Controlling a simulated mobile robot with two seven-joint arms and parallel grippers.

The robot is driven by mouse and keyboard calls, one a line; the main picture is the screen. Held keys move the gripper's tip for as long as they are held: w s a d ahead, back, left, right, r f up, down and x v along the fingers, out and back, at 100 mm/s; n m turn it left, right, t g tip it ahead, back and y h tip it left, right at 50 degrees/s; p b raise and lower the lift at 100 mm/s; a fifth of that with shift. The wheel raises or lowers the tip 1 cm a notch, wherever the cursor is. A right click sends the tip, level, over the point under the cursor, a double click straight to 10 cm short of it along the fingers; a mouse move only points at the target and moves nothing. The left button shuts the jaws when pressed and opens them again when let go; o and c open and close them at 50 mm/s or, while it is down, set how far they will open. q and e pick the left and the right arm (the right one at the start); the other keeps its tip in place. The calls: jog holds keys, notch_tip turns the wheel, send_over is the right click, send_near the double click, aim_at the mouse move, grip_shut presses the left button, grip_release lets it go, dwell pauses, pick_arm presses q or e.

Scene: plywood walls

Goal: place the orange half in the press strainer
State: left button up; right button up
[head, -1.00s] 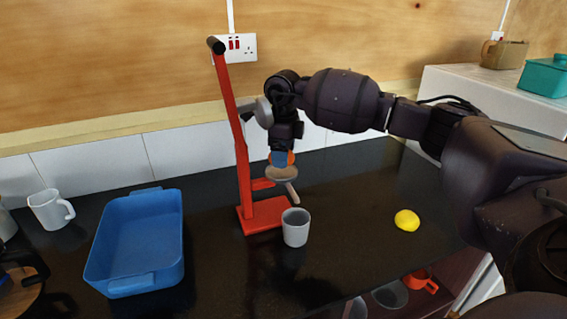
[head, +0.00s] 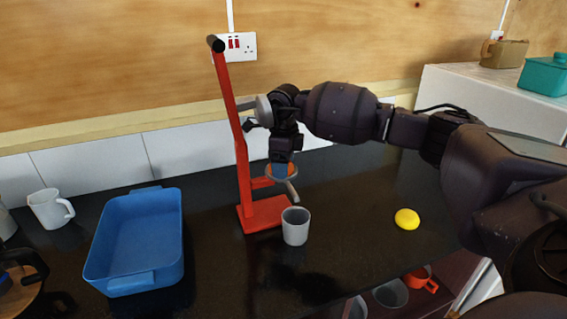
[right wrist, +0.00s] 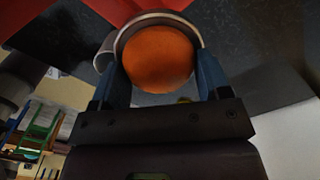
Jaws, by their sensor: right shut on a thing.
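The red press (head: 240,150) stands upright on the dark counter, with its strainer (head: 291,178) on its right side. My right gripper (head: 283,167) is over the strainer and shut on the orange half (head: 283,170), which is mostly hidden behind the fingers. In the right wrist view the orange half (right wrist: 158,58) sits between the blue fingertips (right wrist: 160,85), with the strainer's pale rim (right wrist: 127,32) curving around its far side. I cannot tell whether the orange half touches the strainer's bottom. A grey cup (head: 295,227) stands below the strainer's spout. My left gripper is not in view.
A blue tray (head: 133,240) is left of the press, and a white mug (head: 50,208) stands beyond it. A yellow lemon (head: 407,219) lies to the right on clear counter.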

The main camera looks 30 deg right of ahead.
jog(key=o, duration=0.9)
jog(key=shift+s+f, duration=0.25)
jog(key=shift+f, duration=0.6)
jog(key=shift+o, duration=0.2)
jog(key=shift+a, duration=0.1)
notch_tip(320, 180, up, 14)
jog(key=shift+w, duration=0.25)
